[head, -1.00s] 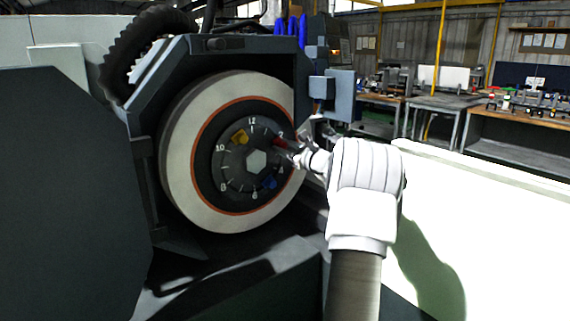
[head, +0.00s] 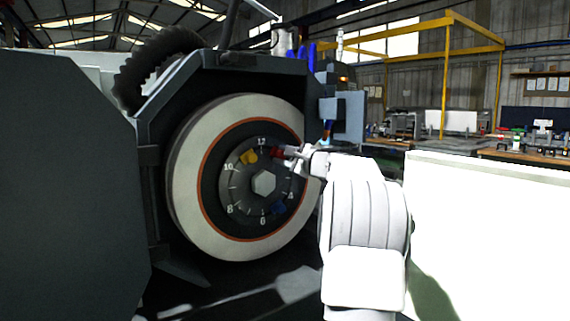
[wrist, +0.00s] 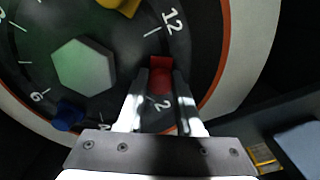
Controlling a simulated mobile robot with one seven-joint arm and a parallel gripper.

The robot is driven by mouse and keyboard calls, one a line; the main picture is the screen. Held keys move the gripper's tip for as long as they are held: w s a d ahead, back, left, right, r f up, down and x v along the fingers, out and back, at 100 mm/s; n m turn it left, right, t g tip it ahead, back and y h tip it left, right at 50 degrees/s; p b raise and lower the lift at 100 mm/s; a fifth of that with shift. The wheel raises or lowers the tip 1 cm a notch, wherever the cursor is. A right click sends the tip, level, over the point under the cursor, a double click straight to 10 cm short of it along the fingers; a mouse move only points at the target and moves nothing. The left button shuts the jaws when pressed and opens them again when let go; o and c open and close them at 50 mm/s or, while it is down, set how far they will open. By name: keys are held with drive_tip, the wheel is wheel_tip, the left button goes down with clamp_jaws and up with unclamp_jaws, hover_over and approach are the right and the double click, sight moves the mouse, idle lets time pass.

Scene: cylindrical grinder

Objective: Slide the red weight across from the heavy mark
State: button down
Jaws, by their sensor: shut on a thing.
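The red weight (head: 277,152) sits on the dark numbered dial of the grinding wheel, between the 12 and the 2. My gripper (head: 288,153) reaches it from the right and is shut on it. In the wrist view the red weight (wrist: 160,70) shows between my fingertips (wrist: 160,80), on the 2 side of the 12. A yellow weight (head: 249,156) is near 11, and a blue weight (head: 279,208) is near 5. I cannot make out a heavy mark on the wheel.
The hexagonal nut (head: 264,183) is at the dial's centre. The pale wheel (head: 190,190) surrounds the dial inside a dark housing. A blue-grey box (head: 349,115) stands to the upper right, close to my arm. Benches are behind, far right.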

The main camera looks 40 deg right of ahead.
drive_tip(key=shift+a+r, duration=0.1)
idle(0.3)
drive_tip(key=c, duration=0.6)
unclamp_jaws()
drive_tip(key=s+a, duration=0.2)
drive_tip(key=s, duration=1.5)
drive_tip(key=shift+s, duration=0.15)
